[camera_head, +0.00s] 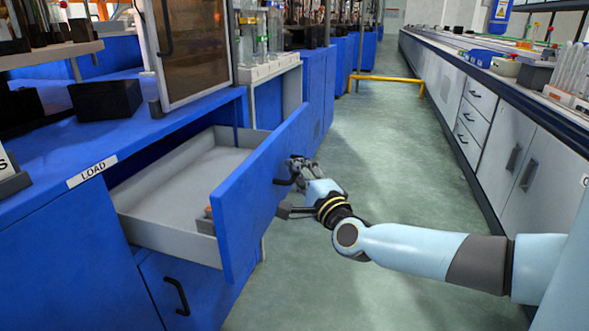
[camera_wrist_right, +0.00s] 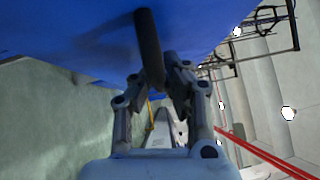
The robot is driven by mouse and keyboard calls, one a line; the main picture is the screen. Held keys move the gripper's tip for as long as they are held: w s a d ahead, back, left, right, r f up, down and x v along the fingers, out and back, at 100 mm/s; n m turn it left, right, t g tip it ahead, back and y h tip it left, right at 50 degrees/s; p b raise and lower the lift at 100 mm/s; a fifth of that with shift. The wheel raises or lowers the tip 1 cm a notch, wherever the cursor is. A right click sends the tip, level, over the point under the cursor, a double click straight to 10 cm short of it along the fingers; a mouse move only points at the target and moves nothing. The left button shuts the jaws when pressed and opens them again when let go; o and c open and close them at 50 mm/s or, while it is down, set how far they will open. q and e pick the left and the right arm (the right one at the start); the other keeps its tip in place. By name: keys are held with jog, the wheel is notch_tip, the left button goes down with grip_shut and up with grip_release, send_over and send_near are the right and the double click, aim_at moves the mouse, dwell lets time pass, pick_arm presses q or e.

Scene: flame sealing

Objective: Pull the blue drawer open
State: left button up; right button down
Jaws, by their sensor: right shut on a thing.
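The blue drawer (camera_head: 235,215) stands pulled out of the blue bench in the head view, its grey inside (camera_head: 170,190) showing. A small brownish thing lies inside near its front. My right gripper (camera_head: 292,172) is at the outer face of the drawer front, shut on the dark drawer handle (camera_head: 283,181). In the right wrist view the dark handle bar (camera_wrist_right: 149,48) passes between the fingers of my right gripper (camera_wrist_right: 165,92), with the blue drawer front behind it. My left gripper is not in view.
A second blue front with a black handle (camera_head: 177,297) is below the drawer. The bench bears a LOAD label (camera_head: 92,171), a dark box (camera_head: 105,98) and a glazed door frame. The aisle floor (camera_head: 385,150) is clear, with white cabinets (camera_head: 485,120) on the right.

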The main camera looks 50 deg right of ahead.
jog(key=shift+s+f, duration=0.1)
jog(key=shift+f, duration=0.25)
jog(key=c, duration=1.5)
grip_release()
jog(key=shift+a, duration=0.1)
jog(key=shift+c, duration=0.2)
jog(key=shift+o, duration=0.8)
jog(key=shift+r, duration=0.2)
jog(key=v, duration=1.2)
